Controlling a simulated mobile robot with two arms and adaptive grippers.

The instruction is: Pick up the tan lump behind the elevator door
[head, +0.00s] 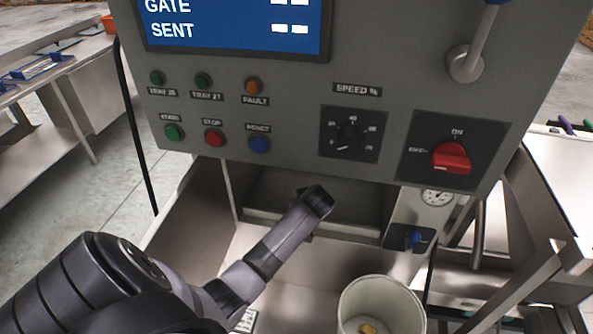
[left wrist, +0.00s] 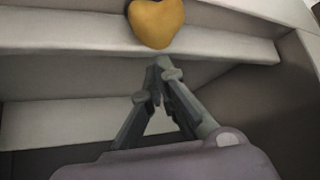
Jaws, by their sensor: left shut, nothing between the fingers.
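The tan lump (left wrist: 156,22) shows at the top of the left wrist view, a smooth, orange-tan, heart-like shape at a pale ledge (left wrist: 225,47). My left gripper (left wrist: 160,68) is shut and empty, its fingertips meeting just below the lump in that view; I cannot tell whether they touch it. In the head view my left arm reaches under the grey control panel (head: 300,95) toward the dark opening (head: 335,195). The lump does not show there, and the fingers are hard to make out. I cannot identify an elevator door for certain. My right gripper is not in view.
A white bucket (head: 350,300) with a small yellowish piece (head: 367,328) inside stands at lower right. The panel, with buttons, a dial and a red switch (head: 452,158), overhangs the opening. A gauge (head: 436,197) is at right. Metal walls flank the arm.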

